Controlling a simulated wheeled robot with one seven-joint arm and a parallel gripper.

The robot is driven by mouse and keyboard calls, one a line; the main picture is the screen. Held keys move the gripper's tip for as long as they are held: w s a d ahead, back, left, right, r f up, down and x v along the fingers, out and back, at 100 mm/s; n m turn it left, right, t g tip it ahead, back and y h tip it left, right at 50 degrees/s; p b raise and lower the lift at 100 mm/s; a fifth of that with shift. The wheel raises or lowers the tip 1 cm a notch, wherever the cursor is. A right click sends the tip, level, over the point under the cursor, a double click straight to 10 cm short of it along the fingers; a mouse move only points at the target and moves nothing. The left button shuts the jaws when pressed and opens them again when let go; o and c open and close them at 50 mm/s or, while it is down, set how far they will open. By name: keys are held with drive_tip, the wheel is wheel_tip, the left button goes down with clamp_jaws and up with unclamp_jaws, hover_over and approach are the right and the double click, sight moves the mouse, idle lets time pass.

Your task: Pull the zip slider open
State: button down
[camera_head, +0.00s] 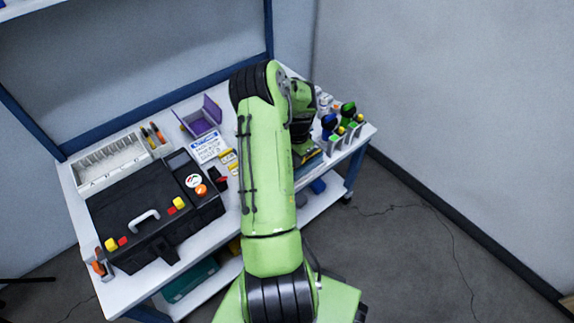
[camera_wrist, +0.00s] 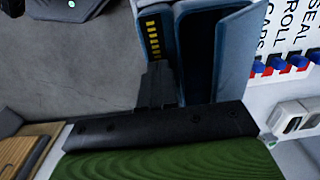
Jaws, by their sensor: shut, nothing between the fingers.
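In the wrist view a blue case or pouch (camera_wrist: 238,50) stands at the top centre, with raised folded sides. A dark strip with a row of yellow marks (camera_wrist: 153,38), resembling zip teeth, runs along its left part. My gripper (camera_wrist: 158,72) is shut and empty, its dark fingers at the lower end of that strip. I cannot tell whether they touch it. I cannot make out the zip slider itself; the fingers may cover it. In the head view my arm hides the gripper, and only a blue edge (camera_head: 312,160) shows beside it.
A black toolbox (camera_head: 150,215), a white compartment tray (camera_head: 108,160) and a purple open box (camera_head: 203,118) stand on the white workbench (camera_head: 128,287). Bottles (camera_head: 347,112) stand at its right end. In the wrist view a lettered board (camera_wrist: 295,25) and white blocks (camera_wrist: 290,117) are at right.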

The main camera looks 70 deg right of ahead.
drive_tip(key=shift+s+d, duration=0.5)
drive_tip(key=shift+d, duration=0.5)
drive_tip(key=shift+s+d, duration=0.55)
drive_tip(key=shift+d, duration=0.4)
drive_tip(key=shift+s+d, duration=0.5)
drive_tip(key=shift+d, duration=0.5)
drive_tip(key=shift+w+a, duration=0.1)
drive_tip(key=shift+w+a+r, duration=0.1)
drive_tip(key=shift+w+a, duration=0.05)
drive_tip(key=shift+a, duration=0.15)
wheel_tip(320, 180, up, 7)
drive_tip(key=p, duration=0.5)
